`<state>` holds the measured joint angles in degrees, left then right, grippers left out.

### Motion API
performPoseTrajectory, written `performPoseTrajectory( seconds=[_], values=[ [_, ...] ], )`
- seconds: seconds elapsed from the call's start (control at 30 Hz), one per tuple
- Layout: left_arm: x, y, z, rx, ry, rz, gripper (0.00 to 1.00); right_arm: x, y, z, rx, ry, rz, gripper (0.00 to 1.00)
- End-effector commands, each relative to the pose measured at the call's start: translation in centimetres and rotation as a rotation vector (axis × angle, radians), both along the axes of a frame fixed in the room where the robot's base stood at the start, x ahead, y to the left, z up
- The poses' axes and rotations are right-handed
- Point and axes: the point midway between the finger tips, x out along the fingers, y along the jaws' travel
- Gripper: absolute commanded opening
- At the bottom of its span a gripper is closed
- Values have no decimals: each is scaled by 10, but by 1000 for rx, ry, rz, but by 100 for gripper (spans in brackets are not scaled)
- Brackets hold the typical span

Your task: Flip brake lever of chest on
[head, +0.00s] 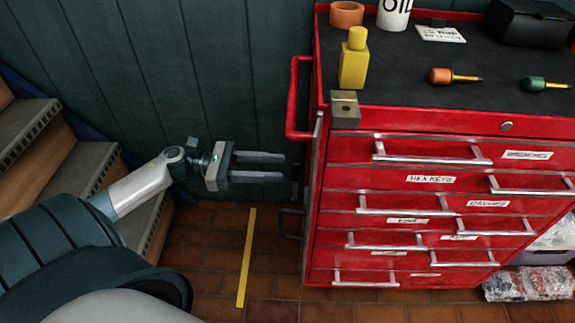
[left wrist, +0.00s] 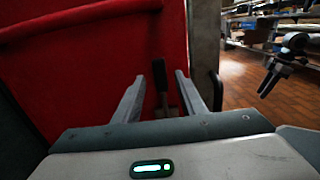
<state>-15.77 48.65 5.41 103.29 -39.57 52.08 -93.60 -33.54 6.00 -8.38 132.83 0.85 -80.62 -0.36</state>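The red chest (head: 420,190) stands on the right in the head view, and its red side fills the left of the left wrist view (left wrist: 80,75). My left gripper (head: 284,166) is open and empty, with its fingers pointing right at the chest's left side. In the left wrist view, a dark lever-like piece (left wrist: 162,103) shows between and beyond the open fingers (left wrist: 169,70), against the chest side; it seems to be the brake lever. I cannot tell whether it touches a finger.
A red side rail (head: 293,98) sticks out above my left gripper, and a dark loop (head: 290,223) lies below it. Wooden stairs (head: 80,165) are at the left. A yellow strip (head: 246,258) marks the tiled floor.

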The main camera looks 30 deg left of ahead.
Motion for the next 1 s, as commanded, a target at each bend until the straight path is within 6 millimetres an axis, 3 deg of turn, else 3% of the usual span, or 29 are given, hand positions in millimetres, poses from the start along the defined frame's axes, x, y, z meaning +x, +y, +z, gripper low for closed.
performPoseTrajectory(
  seconds=[0.3, 0.7, 0.87, 1.0],
  values=[
    [19, -32, 1, -2, -1, 0, 38, -7, -12, 0, -28, 44, -14, 31],
    [22, -36, 0, -1, -1, 0, 38, -7, -11, -1, -28, 50, -14, 31],
    [22, -36, 0, -1, -1, 0, 2, -6, -10, 0, -26, 47, -12, 31],
    [22, -36, 0, -1, -1, 0, 0, -6, -9, 1, -25, 43, -11, 31]
  ],
)
